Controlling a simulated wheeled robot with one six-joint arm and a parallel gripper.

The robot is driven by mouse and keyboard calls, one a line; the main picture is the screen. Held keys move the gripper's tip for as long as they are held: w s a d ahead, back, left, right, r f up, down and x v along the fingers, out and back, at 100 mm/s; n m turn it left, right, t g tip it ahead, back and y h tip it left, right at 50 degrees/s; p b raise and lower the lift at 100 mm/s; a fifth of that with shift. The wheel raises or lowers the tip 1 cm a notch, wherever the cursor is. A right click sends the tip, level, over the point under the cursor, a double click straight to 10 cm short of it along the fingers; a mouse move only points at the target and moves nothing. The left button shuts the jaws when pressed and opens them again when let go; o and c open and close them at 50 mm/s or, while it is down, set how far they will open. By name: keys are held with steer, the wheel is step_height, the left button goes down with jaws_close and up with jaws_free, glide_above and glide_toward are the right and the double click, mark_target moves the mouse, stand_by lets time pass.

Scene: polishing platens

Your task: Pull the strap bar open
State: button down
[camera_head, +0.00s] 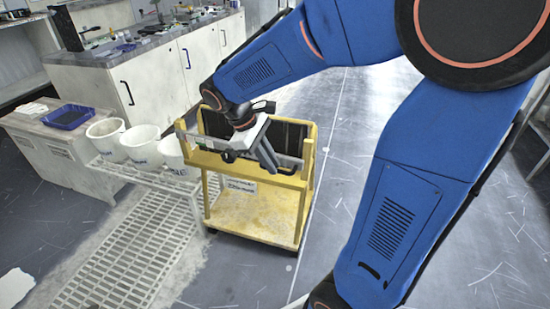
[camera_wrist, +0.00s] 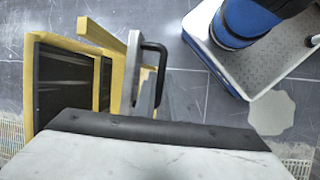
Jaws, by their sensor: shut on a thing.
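A yellow cart (camera_head: 242,203) stands on the floor with dark panels in its upper frame. The strap bar (camera_head: 203,141) is a thin grey bar along the cart's near top side. In the wrist view the strap bar (camera_wrist: 131,72) carries a black U-shaped handle (camera_wrist: 163,60). My gripper (camera_head: 247,146) is at the cart's near top edge and shut on the strap bar's handle. The exact contact is too small to see in the head view.
White buckets (camera_head: 139,142) stand left of the cart on a low rack. A white grating (camera_head: 125,240) lies on the floor at left. Cabinets (camera_head: 150,80) with black handles stand behind. The floor (camera_head: 345,110) right of the cart is clear.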

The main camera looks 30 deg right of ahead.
steer(key=s+a+m+g+y, duration=0.1)
steer(key=s+a+m, duration=0.25)
steer(key=a, duration=0.95)
steer(key=s+a+m+g+y, duration=0.15)
steer(key=a+m, duration=0.25)
steer(key=a, duration=0.8)
steer(key=w+a+m+y, duration=0.1)
steer(key=w+a+m, duration=0.3)
steer(key=a, duration=0.9)
steer(key=w+a+m+y, duration=0.2)
steer(key=w+a+m, duration=0.3)
steer(key=w+a, duration=0.4)
steer(key=shift+w+a, duration=0.2)
steer(key=shift+a, duration=1.85)
steer(key=shift+y, duration=0.25)
steer(key=c, duration=1.8)
jaws_free()
